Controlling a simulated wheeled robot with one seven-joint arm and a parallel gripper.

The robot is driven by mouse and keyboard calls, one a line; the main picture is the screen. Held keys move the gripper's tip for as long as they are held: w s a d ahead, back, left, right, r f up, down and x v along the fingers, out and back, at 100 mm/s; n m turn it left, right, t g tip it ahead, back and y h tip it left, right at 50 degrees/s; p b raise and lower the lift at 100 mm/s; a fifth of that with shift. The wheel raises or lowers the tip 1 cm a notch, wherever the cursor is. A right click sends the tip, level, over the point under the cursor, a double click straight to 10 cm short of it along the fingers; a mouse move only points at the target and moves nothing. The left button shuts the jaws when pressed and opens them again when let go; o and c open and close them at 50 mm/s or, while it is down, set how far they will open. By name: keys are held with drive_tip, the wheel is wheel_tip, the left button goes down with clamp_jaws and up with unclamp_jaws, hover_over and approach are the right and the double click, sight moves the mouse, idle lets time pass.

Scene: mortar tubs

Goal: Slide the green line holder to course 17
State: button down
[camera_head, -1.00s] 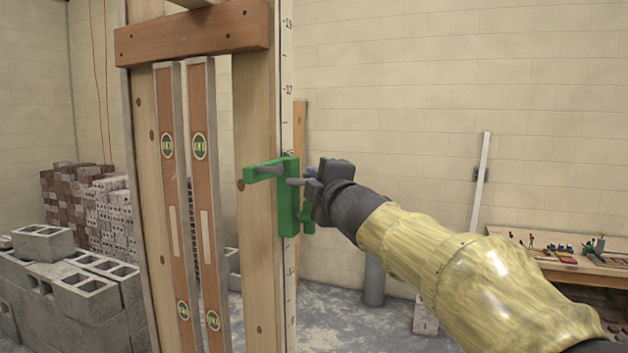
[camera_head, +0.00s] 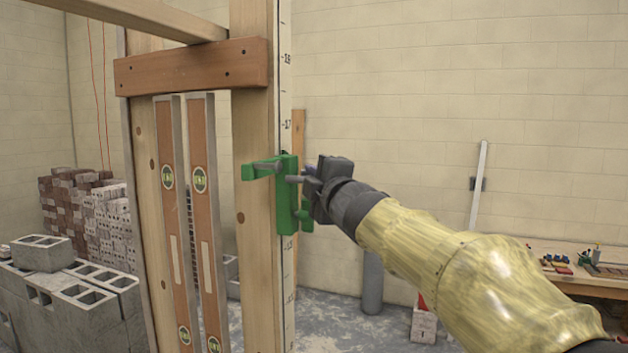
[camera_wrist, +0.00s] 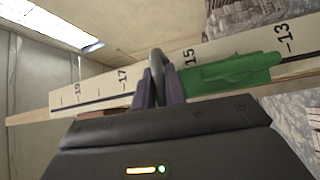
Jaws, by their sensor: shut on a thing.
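The green line holder (camera_head: 286,195) sits around the edge of the upright post (camera_head: 256,190), on the white numbered scale strip (camera_head: 287,90). Its arm points left across the post, with a grey pin on it. My gripper (camera_head: 312,185) reaches in from the right and is shut on the holder's right side. In the wrist view the dark fingers (camera_wrist: 158,88) close around a grey rod, and the green body (camera_wrist: 235,73) lies along the scale between the marks 15 and 13. Mark 17 shows to the left of the fingers, clear of the holder. Numbers in the head view are blurred.
A brown crossboard (camera_head: 190,67) joins the posts above the holder. Two spirit levels (camera_head: 186,220) hang left of the post. Grey blocks (camera_head: 75,290) and brick stacks stand at left. A bench with tools (camera_head: 585,265) stands at right. The scale above the holder is clear.

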wheel_tip(320, 180, up, 6)
drive_tip(key=p, duration=0.4)
drive_tip(key=shift+r+p, duration=0.15)
drive_tip(key=shift+p, duration=0.15)
drive_tip(key=shift+s, duration=0.1)
drive_tip(key=c, duration=1.5)
unclamp_jaws()
drive_tip(key=shift+o, duration=0.2)
drive_tip(key=shift+f, duration=0.25)
